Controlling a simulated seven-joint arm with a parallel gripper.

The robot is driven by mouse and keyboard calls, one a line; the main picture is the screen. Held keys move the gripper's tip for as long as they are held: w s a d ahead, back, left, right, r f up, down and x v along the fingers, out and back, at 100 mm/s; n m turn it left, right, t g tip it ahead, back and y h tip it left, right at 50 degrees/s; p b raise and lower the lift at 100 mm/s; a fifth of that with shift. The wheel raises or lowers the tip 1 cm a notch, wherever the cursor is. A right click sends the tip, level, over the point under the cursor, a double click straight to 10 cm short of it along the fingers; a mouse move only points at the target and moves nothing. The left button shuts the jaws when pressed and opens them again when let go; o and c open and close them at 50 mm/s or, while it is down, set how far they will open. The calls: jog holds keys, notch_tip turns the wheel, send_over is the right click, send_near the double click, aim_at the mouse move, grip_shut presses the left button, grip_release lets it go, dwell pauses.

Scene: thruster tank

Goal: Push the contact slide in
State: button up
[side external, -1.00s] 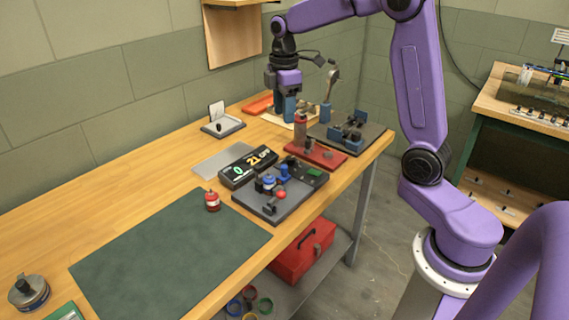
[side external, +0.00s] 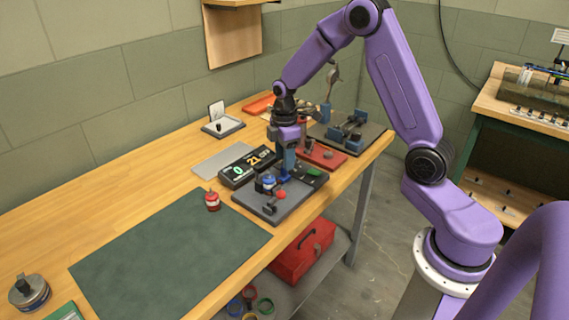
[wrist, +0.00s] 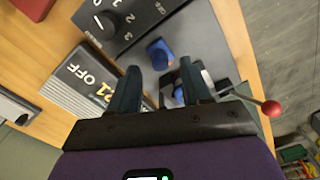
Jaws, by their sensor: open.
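The dark fixture plate (side external: 272,208) sits near the table's front edge and carries small blue and black parts and a red-balled lever. A blue knob (wrist: 157,52) shows in the wrist view, just beyond and between my fingertips. A second blue-and-black part (wrist: 178,94) lies partly behind the right finger; in the side view a blue-and-black part (side external: 267,183) stands left of my gripper. I cannot tell for sure which part is the contact slide. My gripper (side external: 286,172) points down over the plate, and its open fingers also show in the wrist view (wrist: 159,68); contact is unclear.
The lever's red ball (wrist: 271,108) stands to the right in the wrist view. A red fixture (side external: 325,158) stands behind. The green mat (side external: 165,250) is clear, with a red-capped bottle (side external: 212,201) at its edge.

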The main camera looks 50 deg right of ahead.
jog(key=shift+f, duration=1.4)
grip_shut()
jog(key=shift+a, duration=1.4)
grip_release()
jog(key=shift+r, duration=0.1)
notch_tip(320, 180, up, 17)
jog(key=shift+r, duration=0.15)
